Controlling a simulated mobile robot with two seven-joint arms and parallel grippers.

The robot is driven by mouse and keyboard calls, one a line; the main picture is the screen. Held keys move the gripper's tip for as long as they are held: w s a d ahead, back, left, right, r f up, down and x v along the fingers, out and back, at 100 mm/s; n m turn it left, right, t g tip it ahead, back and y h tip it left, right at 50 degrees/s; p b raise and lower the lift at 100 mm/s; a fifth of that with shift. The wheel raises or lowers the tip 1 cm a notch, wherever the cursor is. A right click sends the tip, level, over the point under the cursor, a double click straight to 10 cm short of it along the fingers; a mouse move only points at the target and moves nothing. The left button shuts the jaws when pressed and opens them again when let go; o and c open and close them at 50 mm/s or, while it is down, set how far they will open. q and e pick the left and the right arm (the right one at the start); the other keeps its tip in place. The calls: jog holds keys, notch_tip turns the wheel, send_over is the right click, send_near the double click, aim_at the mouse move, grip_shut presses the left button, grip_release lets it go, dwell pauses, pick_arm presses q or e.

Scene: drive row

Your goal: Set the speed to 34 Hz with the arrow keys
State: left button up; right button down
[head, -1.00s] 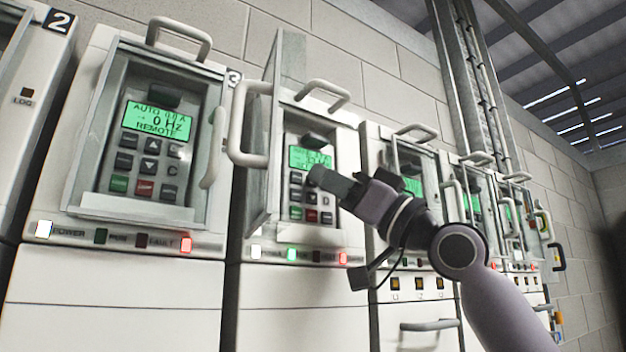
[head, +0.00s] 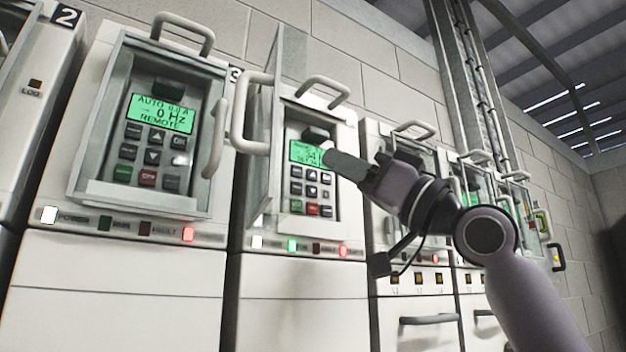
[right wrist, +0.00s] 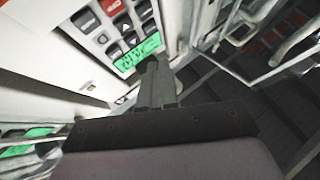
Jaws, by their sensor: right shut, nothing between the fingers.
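The drive with its cover swung open shows a keypad (head: 311,190) of dark keys and one red key under a lit green display (head: 304,153). The display's digits are too blurred to read, and its right part is partly behind my gripper. My right gripper (head: 333,158) is shut and empty, its tips in front of the display's right edge, above the keypad. In the right wrist view the fingertips (right wrist: 152,62) are near the green display (right wrist: 138,52), with keys (right wrist: 113,30) beyond it. I cannot tell whether the tips touch. My left gripper is not in view.
The open clear cover (head: 268,150) with its handle (head: 246,110) stands out left of the keypad. A neighbouring drive (head: 150,130) at left reads 0 Hz, REMOTE, behind its cover. More drives (head: 410,165) line the wall to the right.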

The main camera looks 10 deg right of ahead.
jog(key=shift+s+d+b, duration=0.25)
jog(key=shift+s, duration=0.5)
jog(key=shift+s+d+b, duration=0.25)
jog(key=shift+s, duration=0.45)
